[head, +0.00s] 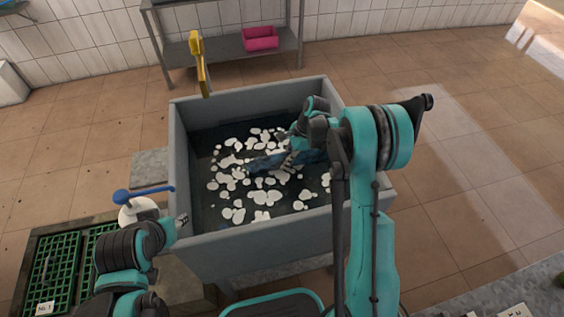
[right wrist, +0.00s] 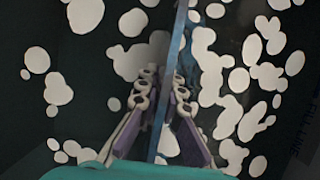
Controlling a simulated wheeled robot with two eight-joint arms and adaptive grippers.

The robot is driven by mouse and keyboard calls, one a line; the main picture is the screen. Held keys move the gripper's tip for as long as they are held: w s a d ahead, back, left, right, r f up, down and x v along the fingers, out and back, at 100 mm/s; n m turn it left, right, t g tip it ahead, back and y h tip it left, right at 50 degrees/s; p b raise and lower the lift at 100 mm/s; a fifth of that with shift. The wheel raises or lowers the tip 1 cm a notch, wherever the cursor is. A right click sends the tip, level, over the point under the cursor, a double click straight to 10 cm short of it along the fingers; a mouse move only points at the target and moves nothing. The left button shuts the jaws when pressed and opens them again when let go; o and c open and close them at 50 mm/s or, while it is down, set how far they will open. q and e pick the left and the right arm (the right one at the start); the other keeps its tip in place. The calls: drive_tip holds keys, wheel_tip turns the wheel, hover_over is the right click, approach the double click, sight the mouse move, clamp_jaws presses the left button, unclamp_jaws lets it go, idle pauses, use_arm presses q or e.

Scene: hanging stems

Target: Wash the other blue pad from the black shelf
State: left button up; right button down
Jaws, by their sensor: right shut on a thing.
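The blue pad (head: 264,163) is in the grey basin (head: 262,228), low among the white foam patches on dark water. My right gripper (head: 292,158) is shut on it. In the right wrist view the pad (right wrist: 179,45) shows nearly edge-on, as a thin blue strip between the fingers of that gripper (right wrist: 166,98). How deep its lower part sits is hidden. My left gripper (head: 182,220) is outside the basin by its left front corner, with nothing visible in it. Its small fingers do not show whether they are open.
A grey metal rack (head: 222,46) with a pink bin (head: 260,38) stands behind the basin. A blue-handled item (head: 145,194) in a white holder and a green crate (head: 55,270) are at left.

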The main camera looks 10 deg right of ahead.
drive_tip(key=d, duration=0.4)
drive_tip(key=shift+d, duration=0.1)
drive_tip(key=shift+a+b, duration=0.3)
drive_tip(key=shift+a, duration=3.15)
drive_tip(key=d, duration=0.7)
drive_tip(key=a, duration=0.7)
drive_tip(key=shift+d, duration=3.5)
wheel_tip(320, 180, up, 36)
drive_tip(key=p, duration=2.3)
